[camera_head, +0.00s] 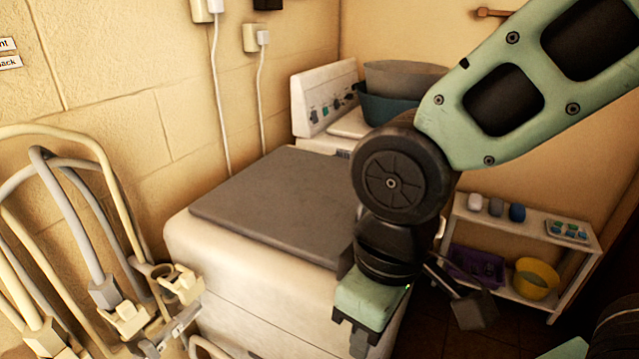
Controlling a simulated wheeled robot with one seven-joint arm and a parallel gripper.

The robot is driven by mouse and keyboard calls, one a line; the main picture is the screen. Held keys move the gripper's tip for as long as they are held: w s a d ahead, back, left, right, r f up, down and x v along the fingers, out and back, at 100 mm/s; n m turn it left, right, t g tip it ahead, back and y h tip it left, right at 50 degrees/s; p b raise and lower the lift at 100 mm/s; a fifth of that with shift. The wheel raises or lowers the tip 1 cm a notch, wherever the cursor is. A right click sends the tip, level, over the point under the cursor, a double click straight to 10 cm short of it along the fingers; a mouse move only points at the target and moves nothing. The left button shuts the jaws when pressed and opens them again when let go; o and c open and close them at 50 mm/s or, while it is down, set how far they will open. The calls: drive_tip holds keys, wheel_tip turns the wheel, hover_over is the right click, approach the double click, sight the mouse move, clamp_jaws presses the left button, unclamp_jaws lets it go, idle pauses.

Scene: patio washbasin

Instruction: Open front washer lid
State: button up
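The front washer (240,290) is a white, boxy machine in the middle of the head view. Its dark grey lid (270,200) lies flat and shut on top. My arm hides the lid's right part. My gripper (362,335) hangs from the arm, pointing down, at the front right of the washer. It overlaps the washer's front right corner in the picture. Whether it touches the washer or the lid I cannot tell. Its fingertips are small and partly hidden, so their opening is unclear. No held object shows.
A control panel (325,97) stands behind the lid, with stacked basins (395,80) beside it. Walls close the left and back.

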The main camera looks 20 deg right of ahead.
drive_tip(key=w+d+r+m+t+h+p, duration=0.1)
drive_tip(key=w+d+r+m+t, duration=0.15)
drive_tip(key=w+d+m, duration=0.55)
drive_tip(key=w+d+r+m+t+h+p, duration=0.1)
drive_tip(key=w+d+r+m+p, duration=0.2)
drive_tip(key=w, duration=0.9)
drive_tip(key=w+d+r+m+t, duration=0.1)
drive_tip(key=w+d+r+m, duration=0.4)
drive_tip(key=w, duration=0.5)
drive_tip(key=shift+m, duration=0.4)
drive_tip(key=p+x, duration=0.1)
drive_tip(key=x, duration=0.5)
drive_tip(key=p+x, duration=0.1)
drive_tip(key=x, duration=0.5)
drive_tip(key=p+x, duration=0.1)
drive_tip(key=x, duration=0.5)
drive_tip(key=shift+s+f, duration=0.1)
drive_tip(key=shift+s, duration=0.2)
clamp_jaws()
